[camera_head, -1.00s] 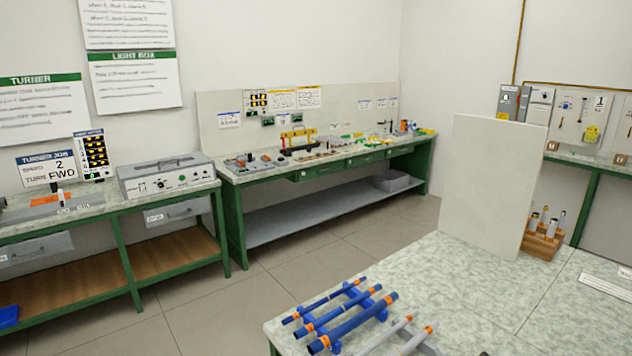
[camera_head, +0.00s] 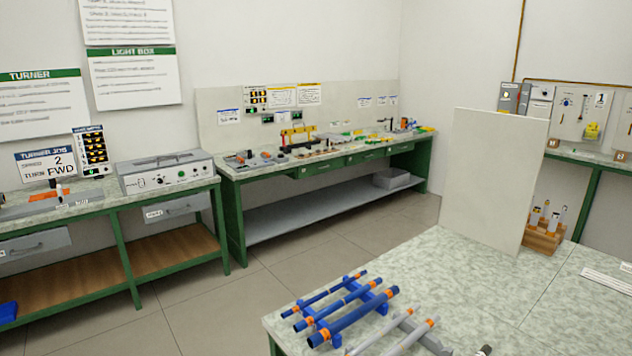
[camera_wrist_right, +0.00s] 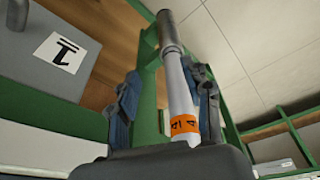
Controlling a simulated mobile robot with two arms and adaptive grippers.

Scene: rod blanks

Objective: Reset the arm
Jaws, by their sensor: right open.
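My right gripper (camera_wrist_right: 165,108) shows in the right wrist view with its two dark fingers spread apart. A pale rod (camera_wrist_right: 179,90) with a dark grey end and an orange marked band lies between the fingers, nearer the right one. I cannot tell whether it touches that finger. Neither gripper can be made out in the head view. There, several blue rods with orange bands (camera_head: 350,318) lie across a blue rack (camera_head: 309,338) on the near table, and pale rods (camera_head: 408,338) lie beside them.
The near table (camera_head: 440,270) carries an upright white panel (camera_head: 492,180) and a wooden holder (camera_head: 541,238) with short rods. The turner bench with a grey box (camera_head: 166,172) stands left. A long green bench (camera_head: 325,160) is behind. Grey floor (camera_head: 240,310) lies open between.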

